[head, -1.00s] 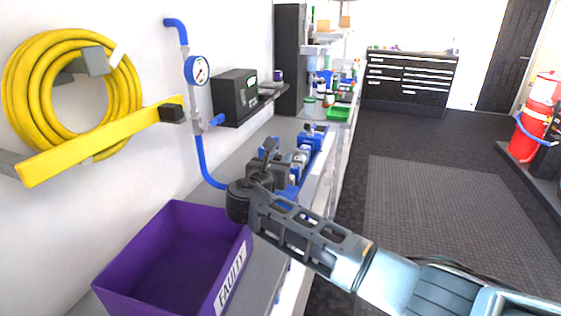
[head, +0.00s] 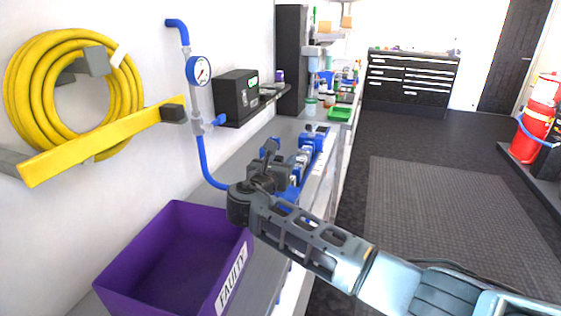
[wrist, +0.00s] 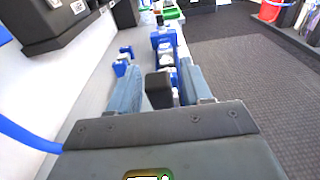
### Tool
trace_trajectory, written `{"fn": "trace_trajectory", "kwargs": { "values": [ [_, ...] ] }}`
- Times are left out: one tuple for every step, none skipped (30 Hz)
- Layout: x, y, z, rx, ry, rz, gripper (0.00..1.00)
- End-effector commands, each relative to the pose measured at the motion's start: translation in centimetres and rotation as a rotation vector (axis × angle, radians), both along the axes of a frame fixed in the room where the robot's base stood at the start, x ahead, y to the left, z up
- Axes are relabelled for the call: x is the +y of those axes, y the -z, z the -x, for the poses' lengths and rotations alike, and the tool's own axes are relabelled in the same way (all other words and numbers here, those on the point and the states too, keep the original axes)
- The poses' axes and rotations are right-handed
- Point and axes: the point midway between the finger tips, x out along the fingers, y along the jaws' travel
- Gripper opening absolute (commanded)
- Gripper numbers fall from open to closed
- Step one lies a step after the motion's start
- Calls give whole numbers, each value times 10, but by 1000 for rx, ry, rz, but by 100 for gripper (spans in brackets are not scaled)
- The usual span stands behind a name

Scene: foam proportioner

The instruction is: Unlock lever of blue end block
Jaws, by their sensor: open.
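The foam proportioner with its blue end block (head: 317,135) stands on the grey bench, beyond my gripper (head: 271,163). In the wrist view the blue end block (wrist: 164,40) is ahead of my gripper (wrist: 160,84), with grey metal parts just nearer. My gripper is open, its two blue-grey fingers apart. A black block (wrist: 159,88) shows between the fingers; I cannot tell whether it touches them. A smaller blue piece (wrist: 122,62) is to the left of the fingers. My gripper hides part of the device, and I cannot make out the lever clearly.
A purple bin marked FAULTY (head: 178,245) stands at the near left. A black box (head: 236,95) on a wall shelf and a blue pipe with a gauge (head: 198,71) are left of my gripper. A green tray (head: 340,113) is farther along. Open floor lies to the right.

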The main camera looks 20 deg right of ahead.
Motion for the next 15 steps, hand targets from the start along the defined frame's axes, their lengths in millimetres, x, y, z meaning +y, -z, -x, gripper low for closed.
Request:
{"fn": "trace_trajectory", "kwargs": {
  "values": [
    [2,0,2,1,-1,-1,49],
    [4,0,4,0,-1,-1,49],
    [6,0,8,1,-1,-1,49],
    [9,0,11,1,-2,-2,49],
    [11,0,15,0,-3,-3,49],
    [15,0,20,0,-2,-3,49],
    [18,-1,24,0,-2,-3,49],
    [21,-1,28,0,-3,-2,49],
    [25,-1,34,0,-3,-3,49],
    [28,-2,38,0,-2,-3,49],
    [31,-2,42,0,-2,-3,49],
    [34,-3,46,1,-3,-2,49],
    [36,-3,49,1,-2,-2,49],
    [38,-3,52,0,-1,-1,49],
    [41,-4,55,0,-2,-2,49]
  ]
}}
